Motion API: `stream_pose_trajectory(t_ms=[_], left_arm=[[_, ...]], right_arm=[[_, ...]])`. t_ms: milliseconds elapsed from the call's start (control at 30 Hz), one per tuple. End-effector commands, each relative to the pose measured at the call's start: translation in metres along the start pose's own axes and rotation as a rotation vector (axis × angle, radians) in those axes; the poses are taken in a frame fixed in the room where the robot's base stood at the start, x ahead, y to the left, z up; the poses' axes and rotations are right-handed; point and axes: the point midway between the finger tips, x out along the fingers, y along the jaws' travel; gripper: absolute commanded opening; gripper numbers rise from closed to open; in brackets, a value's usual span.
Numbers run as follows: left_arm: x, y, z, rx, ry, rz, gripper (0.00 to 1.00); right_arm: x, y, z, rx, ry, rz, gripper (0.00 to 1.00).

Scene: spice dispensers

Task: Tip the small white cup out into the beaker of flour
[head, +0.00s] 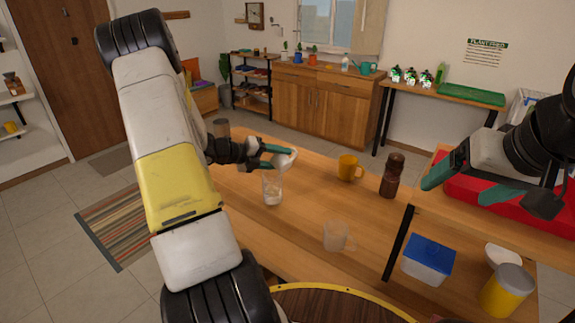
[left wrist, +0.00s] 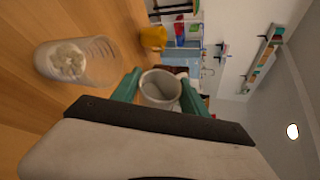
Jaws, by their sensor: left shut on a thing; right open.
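The small white cup (head: 287,159) is between the green fingertips of my left gripper (head: 277,157), which is shut on it. It is held above the table, just over the beaker and slightly to its right in the head view. In the left wrist view the cup (left wrist: 160,88) shows its open mouth and a greyish inside; I cannot tell how much it holds. The clear beaker (head: 272,190) stands upright on the table. White lumpy flour (left wrist: 67,60) lies in its bottom in the left wrist view. My right gripper (head: 468,183) is open and empty at the right.
An orange mug (head: 348,168) and a dark brown bottle (head: 392,176) stand right of the beaker. A clear glass mug (head: 337,236) stands nearer. A blue-lidded box (head: 428,258), a white bowl (head: 502,257) and a yellow canister (head: 506,291) are at the lower right. A red tray (head: 500,205) lies under my right gripper.

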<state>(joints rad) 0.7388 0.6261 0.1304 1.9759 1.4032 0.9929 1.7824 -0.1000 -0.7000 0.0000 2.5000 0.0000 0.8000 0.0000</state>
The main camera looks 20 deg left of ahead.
Motion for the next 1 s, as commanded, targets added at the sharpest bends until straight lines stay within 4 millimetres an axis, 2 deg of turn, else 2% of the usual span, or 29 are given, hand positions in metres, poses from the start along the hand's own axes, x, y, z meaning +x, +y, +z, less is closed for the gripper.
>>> stream_pose_trajectory(t_ms=[1000], left_arm=[[-0.0024,0.0011,0.0068,-0.122,0.035,-0.051,0.03]], right_arm=[[0.0,0.0,0.0,0.0,0.0,0.0,0.83]])
